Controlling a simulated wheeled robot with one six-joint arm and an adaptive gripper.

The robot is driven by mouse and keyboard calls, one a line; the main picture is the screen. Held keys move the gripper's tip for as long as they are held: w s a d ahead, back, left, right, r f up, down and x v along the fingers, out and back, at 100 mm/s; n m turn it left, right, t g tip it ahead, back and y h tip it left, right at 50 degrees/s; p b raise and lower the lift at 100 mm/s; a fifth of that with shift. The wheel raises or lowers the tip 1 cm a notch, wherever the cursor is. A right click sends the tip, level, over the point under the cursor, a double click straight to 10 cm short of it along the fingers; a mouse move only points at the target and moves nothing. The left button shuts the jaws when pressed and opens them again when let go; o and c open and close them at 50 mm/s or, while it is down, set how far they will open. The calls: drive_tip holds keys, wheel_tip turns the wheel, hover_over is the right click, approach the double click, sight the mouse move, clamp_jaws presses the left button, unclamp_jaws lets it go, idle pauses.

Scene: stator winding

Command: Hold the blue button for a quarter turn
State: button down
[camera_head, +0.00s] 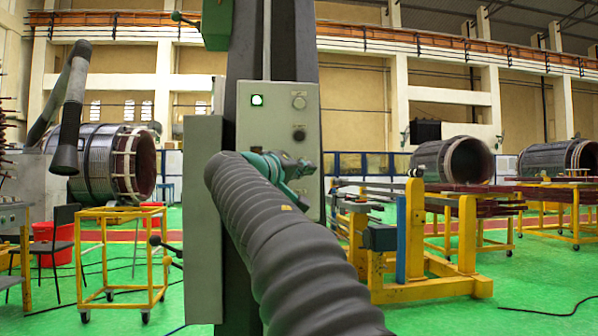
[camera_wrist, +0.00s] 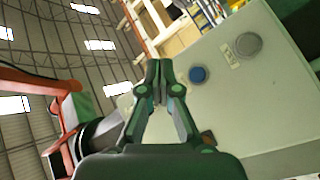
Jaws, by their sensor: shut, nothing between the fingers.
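The blue button (camera_wrist: 198,75) shows in the wrist view as a round blue cap on a pale grey panel (camera_wrist: 250,95). My gripper (camera_wrist: 160,70) is shut, with its fingertips together and empty. The fingertips appear just left of the blue button in that view; I cannot tell how far they are from the panel. In the head view the same grey control box (camera_head: 255,130) is on a dark column, and my green gripper (camera_head: 300,170) is in front of its lower right part. I cannot make out the blue button there; my arm and gripper cover the lower box.
A grey round button (camera_wrist: 248,44) is beside the blue one in the wrist view. In the head view the box has a lit lamp (camera_head: 257,100), a grey button (camera_head: 299,102) and a black knob (camera_head: 299,135). A yellow frame (camera_head: 430,290) stands right of the column.

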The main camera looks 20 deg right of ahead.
drive_tip(key=shift+w, duration=0.15)
drive_tip(key=w+d+p, duration=0.2)
drive_tip(key=w+p, duration=0.3)
drive_tip(key=w, duration=0.3)
drive_tip(key=shift+d+p, duration=0.25)
drive_tip(key=shift+p, duration=0.15)
drive_tip(key=shift+w, duration=0.2)
idle(1.0)
drive_tip(key=shift+w+d, duration=0.1)
drive_tip(key=shift+w, duration=0.2)
drive_tip(key=shift+w+d+p, duration=0.1)
drive_tip(key=shift+w+p, duration=0.25)
drive_tip(key=shift+p, duration=0.05)
idle(4.8)
